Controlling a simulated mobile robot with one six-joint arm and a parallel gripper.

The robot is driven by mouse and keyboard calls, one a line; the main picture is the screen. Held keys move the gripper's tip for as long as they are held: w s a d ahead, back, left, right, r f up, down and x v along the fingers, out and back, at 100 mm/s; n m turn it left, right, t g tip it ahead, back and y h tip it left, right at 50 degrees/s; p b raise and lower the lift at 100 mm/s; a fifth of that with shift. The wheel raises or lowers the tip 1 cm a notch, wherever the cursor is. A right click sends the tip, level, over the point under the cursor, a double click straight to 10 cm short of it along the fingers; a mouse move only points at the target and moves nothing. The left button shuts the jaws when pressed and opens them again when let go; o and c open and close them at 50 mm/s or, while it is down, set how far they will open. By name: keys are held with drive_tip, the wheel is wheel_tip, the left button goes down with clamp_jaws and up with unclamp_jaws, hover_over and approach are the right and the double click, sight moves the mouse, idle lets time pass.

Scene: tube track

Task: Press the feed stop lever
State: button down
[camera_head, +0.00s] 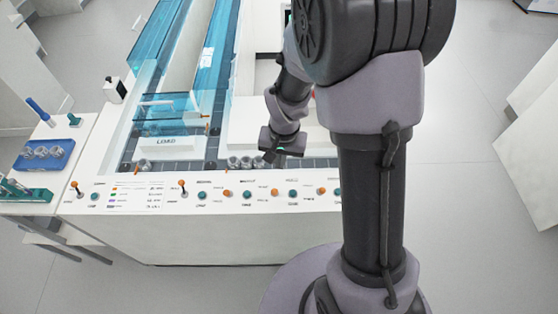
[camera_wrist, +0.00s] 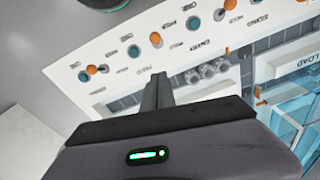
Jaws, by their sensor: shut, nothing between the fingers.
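The white control panel (camera_head: 130,212) runs along the front edge of the machine, with orange and teal controls in a row. Two levers with orange knobs stand up from it, one at the far left (camera_head: 75,187) and one nearer the middle (camera_head: 183,186). The labels are too small to read, so I cannot tell which is the feed stop lever. My gripper (camera_head: 270,156) is above the machine deck, just behind the right part of the panel, touching no lever. In the wrist view its fingers (camera_wrist: 157,78) are together and empty, with an orange control (camera_wrist: 155,39) beyond them.
Several metal cylinders (camera_head: 246,162) sit in the deck beside my gripper. A blue clear cover (camera_head: 165,112) stands at the left of the deck. A blue tray (camera_head: 44,157) with metal parts lies on the left side table. The floor in front is clear.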

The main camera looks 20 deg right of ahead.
drive_tip(key=s+a+r+p, duration=0.1)
drive_tip(key=s+r, duration=0.3)
drive_tip(key=r, duration=0.1)
drive_tip(key=shift+s+a, duration=0.25)
drive_tip(key=shift+s, duration=0.05)
drive_tip(key=s+a+r+t+y, duration=0.1)
drive_tip(key=s+a+r+t, duration=0.1)
drive_tip(key=s+r, duration=0.4)
drive_tip(key=s+a+r+n+t+b, duration=0.1)
drive_tip(key=s+r, duration=0.5)
drive_tip(key=r, duration=0.7)
drive_tip(key=shift+s+a+r+t+y, duration=0.15)
drive_tip(key=shift+a+r+t+y, duration=0.2)
drive_tip(key=shift+a+t, duration=0.5)
drive_tip(key=shift+f, duration=0.1)
